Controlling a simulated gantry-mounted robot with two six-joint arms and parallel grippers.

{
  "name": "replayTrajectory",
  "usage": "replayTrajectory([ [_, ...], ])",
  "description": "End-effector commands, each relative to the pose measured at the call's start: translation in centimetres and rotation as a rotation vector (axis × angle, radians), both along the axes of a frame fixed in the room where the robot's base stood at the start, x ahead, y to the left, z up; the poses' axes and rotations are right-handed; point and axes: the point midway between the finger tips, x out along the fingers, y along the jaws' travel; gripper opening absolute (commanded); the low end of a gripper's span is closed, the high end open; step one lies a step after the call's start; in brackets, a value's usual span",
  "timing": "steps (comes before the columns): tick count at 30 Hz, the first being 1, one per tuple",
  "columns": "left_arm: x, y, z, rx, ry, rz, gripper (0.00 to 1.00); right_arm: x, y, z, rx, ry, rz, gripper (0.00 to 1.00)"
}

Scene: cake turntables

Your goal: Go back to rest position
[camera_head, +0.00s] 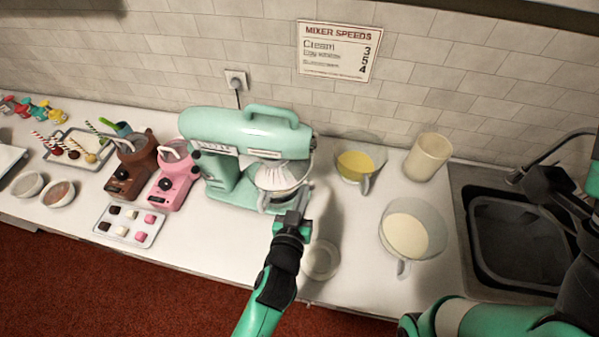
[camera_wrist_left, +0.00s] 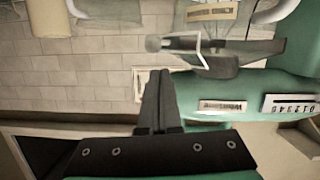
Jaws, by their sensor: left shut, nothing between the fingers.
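My left gripper (camera_head: 298,200) is shut with nothing between its fingers. In the head view it is over the counter, in front of the right end of the teal stand mixer (camera_head: 245,130), close to the mixer's bowl (camera_head: 280,178). Whether it touches the mixer I cannot tell. In the left wrist view the closed fingers (camera_wrist_left: 158,100) show in the middle, with the teal mixer body (camera_wrist_left: 228,95) beside them on the right. My right arm (camera_head: 500,318) shows at the lower right of the head view; I cannot make out its gripper.
A jug of yellow liquid (camera_head: 357,165), a jug of cream (camera_head: 405,236) and a beige canister (camera_head: 428,157) stand right of the mixer. A small white dish (camera_head: 321,260) is near my left gripper. Brown (camera_head: 130,170) and pink (camera_head: 174,180) machines stand left. The sink (camera_head: 510,240) is right.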

Motion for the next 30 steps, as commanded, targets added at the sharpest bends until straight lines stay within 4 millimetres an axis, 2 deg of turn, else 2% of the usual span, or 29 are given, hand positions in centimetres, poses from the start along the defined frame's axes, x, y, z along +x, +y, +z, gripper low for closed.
replayTrajectory([
  [4,-0.7,-0.1,0.4,-0.001,-0.002,-0.005,0.0,0.0,0.0,0.6,0.0,0.001,0.0,0.5],
  [14,-0.7,-0.1,0.4,-0.002,-0.004,-0.003,0.0,0.0,0.0,0.5,0.0,0.001,0.0,0.5],
  [16,-0.3,0.7,0.7,-0.004,-0.008,0.012,0.0,0.0,0.0,0.5,0.0,0.001,0.0,0.5],
  [18,0.9,2.0,2.2,-0.014,-0.034,0.042,0.0,0.0,0.0,0.5,0.0,0.001,0.0,0.5],
  [20,2.3,3.5,4.9,-0.034,-0.08,0.074,0.0,0.0,0.0,0.5,0.0,0.001,0.0,0.5],
  [23,4.2,6.3,12.0,-0.095,-0.204,0.127,0.0,0.0,0.0,0.5,0.0,0.001,0.0,0.5],
  [24,4.6,7.6,15.4,-0.128,-0.262,0.145,0.0,0.0,0.0,0.5,0.0,0.001,0.0,0.5],
  [25,4.8,8.6,17.9,-0.149,-0.306,0.158,0.0,0.0,0.0,0.5,0.0,0.001,0.0,0.5],
  [28,4.2,11.8,26.3,-0.205,-0.455,0.188,0.0,0.0,0.0,0.5,0.0,0.001,0.0,0.5],
  [30,2.7,13.9,32.1,-0.23,-0.566,0.2,0.0,0.0,0.0,0.5,0.0,0.001,0.0,0.5],
])
